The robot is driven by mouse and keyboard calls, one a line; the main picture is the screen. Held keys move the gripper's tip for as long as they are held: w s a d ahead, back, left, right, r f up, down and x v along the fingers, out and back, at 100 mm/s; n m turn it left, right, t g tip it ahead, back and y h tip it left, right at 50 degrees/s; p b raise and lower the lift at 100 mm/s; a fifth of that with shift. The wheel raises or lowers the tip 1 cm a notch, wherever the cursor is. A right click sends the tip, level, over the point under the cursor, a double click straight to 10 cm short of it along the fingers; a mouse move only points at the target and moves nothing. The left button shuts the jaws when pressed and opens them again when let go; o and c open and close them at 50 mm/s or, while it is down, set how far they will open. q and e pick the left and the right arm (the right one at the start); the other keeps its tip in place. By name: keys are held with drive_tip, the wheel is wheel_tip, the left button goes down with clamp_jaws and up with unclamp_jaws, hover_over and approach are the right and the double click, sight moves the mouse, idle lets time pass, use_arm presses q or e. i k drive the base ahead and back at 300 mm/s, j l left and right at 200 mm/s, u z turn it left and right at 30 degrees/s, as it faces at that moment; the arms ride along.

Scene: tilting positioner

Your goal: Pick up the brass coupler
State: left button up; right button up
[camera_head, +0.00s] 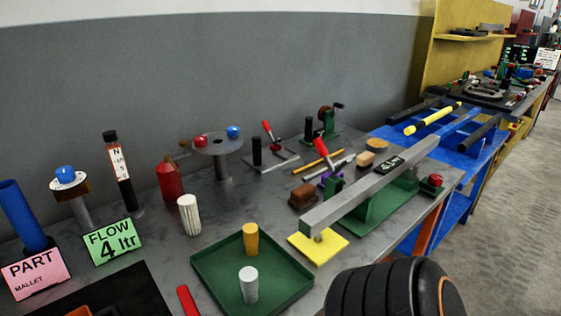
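A golden-yellow cylinder (251,239), which looks like the brass coupler, stands upright in the green tray (204,270) near the tray's back. It widens a little toward the top. A light grey cylinder (248,285) stands upright in front of it in the same tray, apart from it. Neither of my grippers is in view, so their fingers cannot be seen.
A white ribbed cylinder (189,214) and a red bottle (171,181) stand behind the tray. A long grey beam (370,185) rises over a green base (383,212) at right, near a yellow plate (327,247). A red strip (187,301) lies left of the tray.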

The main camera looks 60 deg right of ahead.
sight(250, 230)
drive_tip(key=z, duration=1.8)
drive_tip(key=u, duration=0.55)
drive_tip(key=l+u, duration=0.5)
drive_tip(key=u, duration=0.2)
drive_tip(key=k+l+u, duration=0.1)
drive_tip(key=u, duration=0.2)
drive_tip(key=k+l+u, duration=0.25)
drive_tip(key=l, duration=0.2)
drive_tip(key=k+l+u, duration=0.25)
drive_tip(key=l, duration=0.15)
